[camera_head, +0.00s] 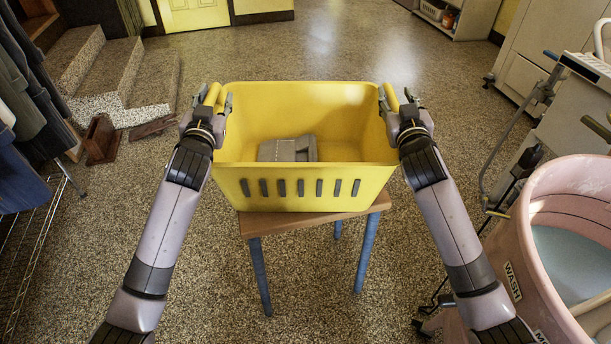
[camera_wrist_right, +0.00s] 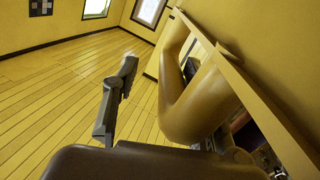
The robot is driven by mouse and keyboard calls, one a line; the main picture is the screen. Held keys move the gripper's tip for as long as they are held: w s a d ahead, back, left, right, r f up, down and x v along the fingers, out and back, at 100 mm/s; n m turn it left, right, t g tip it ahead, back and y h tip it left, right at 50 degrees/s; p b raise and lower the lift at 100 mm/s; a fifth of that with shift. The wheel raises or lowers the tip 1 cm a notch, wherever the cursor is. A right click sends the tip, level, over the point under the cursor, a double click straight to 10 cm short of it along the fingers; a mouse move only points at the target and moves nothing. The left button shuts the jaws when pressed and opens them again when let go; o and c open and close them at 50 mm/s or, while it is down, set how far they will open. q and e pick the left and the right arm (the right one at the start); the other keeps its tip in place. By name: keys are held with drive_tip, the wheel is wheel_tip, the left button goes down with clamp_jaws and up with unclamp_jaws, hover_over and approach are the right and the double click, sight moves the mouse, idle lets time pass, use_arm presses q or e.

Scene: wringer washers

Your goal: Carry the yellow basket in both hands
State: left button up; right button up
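The yellow basket (camera_head: 305,187) stands upright on a small wooden stool (camera_head: 268,222). It has a row of dark slots in its near wall. A folded grey cloth (camera_head: 288,149) lies inside. My left gripper (camera_head: 214,100) is at the basket's left handle, with its fingers spread on either side of it. My right gripper (camera_head: 397,102) is at the right handle in the same way. In the right wrist view the thick yellow handle (camera_wrist_right: 200,105) lies between the fingers, with a gap to the near finger (camera_wrist_right: 116,100). The gripping faces are partly hidden.
A pink wash tub (camera_head: 528,255) stands close at the right, with a white wringer machine (camera_head: 575,110) behind it. Steps (camera_head: 105,70) and hanging clothes (camera_head: 22,95) are at the left. The speckled floor (camera_head: 300,45) beyond the basket is clear toward a yellow door (camera_head: 195,14).

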use_arm(q)
drive_tip(key=shift+s+r, duration=0.1)
drive_tip(key=shift+r, duration=0.1)
use_arm(e)
drive_tip(key=shift+s, duration=0.5)
use_arm(q)
drive_tip(key=s, duration=1.1)
drive_tip(key=shift+s+f, duration=0.15)
drive_tip(key=shift+s, duration=0.25)
use_arm(e)
drive_tip(key=s, duration=1.1)
use_arm(q)
drive_tip(key=o, duration=0.8)
